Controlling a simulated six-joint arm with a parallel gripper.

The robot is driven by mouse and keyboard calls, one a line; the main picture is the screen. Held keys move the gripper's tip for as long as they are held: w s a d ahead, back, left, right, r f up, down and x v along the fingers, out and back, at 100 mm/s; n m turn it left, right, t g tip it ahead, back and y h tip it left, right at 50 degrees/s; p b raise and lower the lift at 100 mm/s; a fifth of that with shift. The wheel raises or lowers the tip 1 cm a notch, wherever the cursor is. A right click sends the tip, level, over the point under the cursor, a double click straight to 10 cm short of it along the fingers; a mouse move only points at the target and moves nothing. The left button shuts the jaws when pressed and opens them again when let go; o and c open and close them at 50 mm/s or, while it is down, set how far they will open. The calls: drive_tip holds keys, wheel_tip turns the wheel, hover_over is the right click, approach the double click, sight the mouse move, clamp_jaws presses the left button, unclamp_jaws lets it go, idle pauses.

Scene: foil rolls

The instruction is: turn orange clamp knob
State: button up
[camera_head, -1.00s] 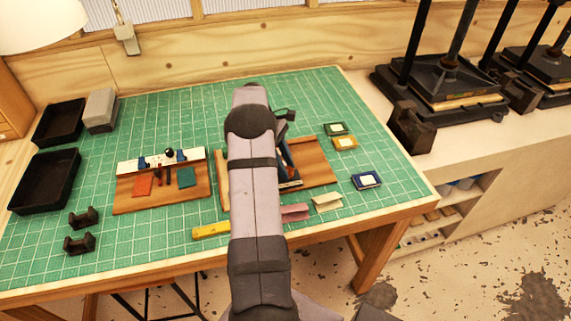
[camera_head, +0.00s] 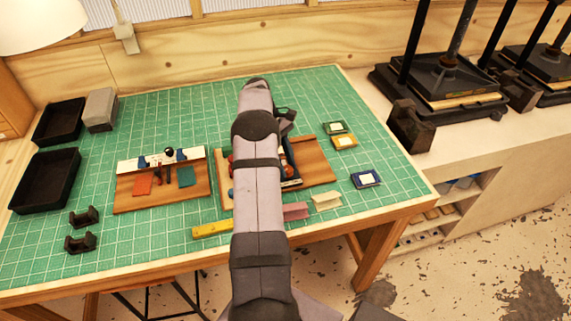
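My arm crosses the middle of the view and covers much of the right wooden board (camera_head: 318,165). A dark part at the far end of my arm (camera_head: 286,115) shows just right of the arm; the fingertips are hidden, so I cannot tell whether my gripper is open or shut. A small orange-red piece (camera_head: 231,158) shows at the left edge of my arm over the right board, perhaps the clamp knob; most of it is hidden. A small bluish round piece (camera_head: 231,191) lies below it.
The left board (camera_head: 165,199) bears a white bar, orange and teal pieces. Black trays (camera_head: 47,180), dark cradles (camera_head: 82,243) and a yellow bar (camera_head: 211,229) sit on the green mat.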

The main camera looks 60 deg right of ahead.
drive_tip(key=shift+o, duration=1.4)
drive_tip(key=shift+w+r+b, duration=0.3)
drive_tip(key=shift+r+b, duration=0.1)
drive_tip(key=shift+r, duration=0.15)
drive_tip(key=b+v, duration=0.1)
drive_tip(key=v, duration=0.5)
drive_tip(key=shift+r, duration=0.1)
